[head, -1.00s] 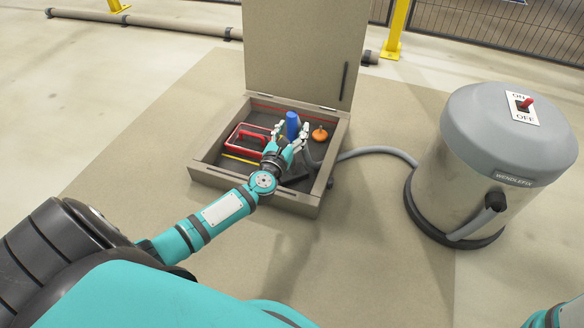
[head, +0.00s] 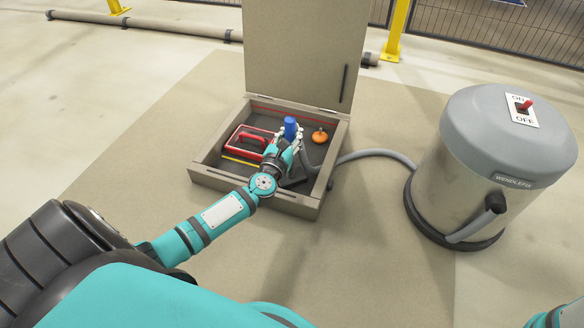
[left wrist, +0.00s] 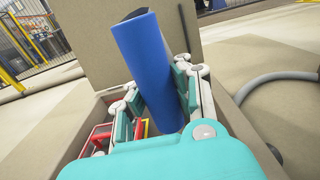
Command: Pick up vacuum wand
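The vacuum wand (head: 290,126) shows as a blue cylinder standing up inside the open box, with a grey hose near its lower part. In the left wrist view the blue wand (left wrist: 146,62) stands tilted between the finger pads, its dark open end at the top. My left gripper (head: 289,138) is shut on the wand, with pads against both sides. Its fingers also show in the left wrist view (left wrist: 160,92). The wand's lower end is hidden by the gripper. My right gripper is out of view; only a bit of that arm shows at bottom right.
The box (head: 257,199) has its lid (head: 305,50) raised behind. Inside are a red-framed tool (head: 250,136) and an orange knob-like item (head: 320,136). A grey hose (head: 378,153) runs from the box to the vacuum (head: 465,175) at right, its switch on top. Floor around is clear.

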